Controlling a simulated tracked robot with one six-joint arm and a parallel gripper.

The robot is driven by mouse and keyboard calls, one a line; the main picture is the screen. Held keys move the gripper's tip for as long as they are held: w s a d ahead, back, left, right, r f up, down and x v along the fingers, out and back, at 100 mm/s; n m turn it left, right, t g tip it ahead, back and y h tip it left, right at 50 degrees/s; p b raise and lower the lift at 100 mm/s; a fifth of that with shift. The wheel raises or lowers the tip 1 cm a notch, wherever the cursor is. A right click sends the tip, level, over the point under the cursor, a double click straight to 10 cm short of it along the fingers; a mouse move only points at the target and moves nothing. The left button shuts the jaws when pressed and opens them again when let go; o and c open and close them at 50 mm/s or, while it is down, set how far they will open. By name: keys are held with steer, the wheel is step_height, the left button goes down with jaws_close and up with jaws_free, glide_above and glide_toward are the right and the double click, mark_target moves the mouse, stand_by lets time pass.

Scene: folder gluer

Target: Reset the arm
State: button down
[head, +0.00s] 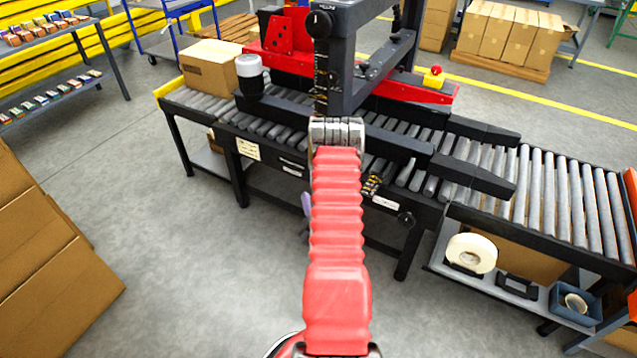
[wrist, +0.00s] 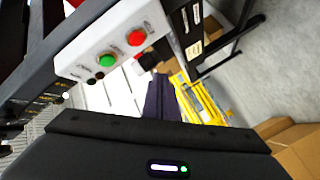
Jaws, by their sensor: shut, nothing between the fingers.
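My red ribbed arm (head: 337,250) reaches forward from the bottom middle of the head view to the front of the folder gluer (head: 380,90). In the head view my gripper is mostly hidden behind the arm; a small purple bit shows to its left. In the wrist view the dark gripper body fills the bottom, and the purple fingers of my gripper (wrist: 161,100) show above it. They look shut and empty. A light control panel (wrist: 115,50) with a green button and a red button is close by at the upper left of the wrist view.
A roller conveyor (head: 550,205) runs to the right, with a tape roll (head: 472,253) on the shelf below. A carton (head: 212,66) sits on the rollers at the left. Large cartons (head: 45,265) stand at the left edge. Grey floor (head: 180,270) between is clear.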

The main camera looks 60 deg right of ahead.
stand_by(0.4)
steer(key=s+a+f+m+g+y, duration=0.55)
steer(key=f+g, duration=0.25)
steer(key=f, duration=0.4)
steer(key=s+a+r+n+y, duration=0.1)
steer(key=s+a+r, duration=0.1)
steer(key=a+r, duration=1.2)
steer(key=s+a+r+n+y, duration=0.1)
steer(key=s+a+r+y, duration=0.1)
steer(key=a+r, duration=1.1)
steer(key=s+a+r+n+y, duration=0.1)
steer(key=s+a+r+y, duration=0.1)
steer(key=a+r, duration=1.2)
step_height(320, 180, up, 7)
steer(key=shift+s+a+r, duration=0.1)
steer(key=shift+s+a, duration=0.2)
